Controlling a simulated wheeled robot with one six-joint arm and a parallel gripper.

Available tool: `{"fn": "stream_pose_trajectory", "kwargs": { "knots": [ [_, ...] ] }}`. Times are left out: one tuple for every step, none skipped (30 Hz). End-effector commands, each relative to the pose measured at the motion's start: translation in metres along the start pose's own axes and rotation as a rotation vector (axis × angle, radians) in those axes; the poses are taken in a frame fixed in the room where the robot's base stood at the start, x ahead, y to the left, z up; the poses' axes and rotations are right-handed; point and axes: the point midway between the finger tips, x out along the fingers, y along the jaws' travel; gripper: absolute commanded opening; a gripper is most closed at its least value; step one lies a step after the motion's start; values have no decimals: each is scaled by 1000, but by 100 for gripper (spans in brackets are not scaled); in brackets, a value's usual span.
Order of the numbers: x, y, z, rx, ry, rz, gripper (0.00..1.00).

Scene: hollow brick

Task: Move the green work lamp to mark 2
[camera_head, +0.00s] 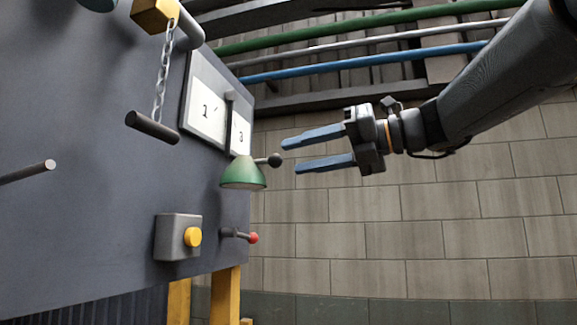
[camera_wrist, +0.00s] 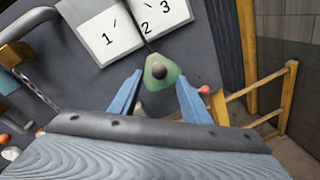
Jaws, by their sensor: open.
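The green work lamp (camera_head: 243,174) hangs at the right part of a dark upright panel, with a dark ball knob (camera_head: 274,160) sticking out towards my gripper. A white plate (camera_head: 205,103) with marks 1, 2 and 3 is above it. In the wrist view the lamp (camera_wrist: 158,82) is just below the plate (camera_wrist: 108,35), and a thin dark bar runs up from it between 1 and 2. My gripper (camera_head: 291,157) is open and empty, its blue fingers pointing at the knob, a short gap away. In the wrist view the fingertips lie on either side of the lamp.
Below the lamp are a grey box with a yellow button (camera_head: 193,237) and a red-tipped lever (camera_head: 252,238). A chain (camera_head: 162,80) with a dark bar hangs on the left. Coloured pipes (camera_head: 360,62) run behind. A yellow wooden frame (camera_wrist: 291,95) stands at the right in the wrist view.

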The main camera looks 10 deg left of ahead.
Motion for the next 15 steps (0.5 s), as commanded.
{"fn": "stream_pose_trajectory", "kwargs": {
  "knots": [
    [-8, -2, -1, -1, -2, -3, 43],
    [-13, -2, -1, -1, -2, -4, 43],
    [-18, -2, -1, 0, -2, -3, 43],
    [-21, -2, -1, -1, -2, -3, 43],
    [-24, -2, -1, -1, -2, -2, 43],
    [-28, -1, -1, -1, -1, -2, 43],
    [-30, -1, 0, -1, -1, -1, 43],
    [-31, -1, 0, -1, -1, -1, 43],
    [-33, 0, 0, -1, 0, -1, 43],
    [-34, 0, 0, 0, 0, -1, 43],
    [-35, 0, 0, 0, 0, -1, 43],
    [-35, 0, 0, 0, 0, 0, 43],
    [-35, 0, 0, 0, 0, 0, 43],
    [-35, 0, 0, 0, 1, 0, 43],
    [-35, 0, 0, 0, 1, 0, 43]
  ]
}}
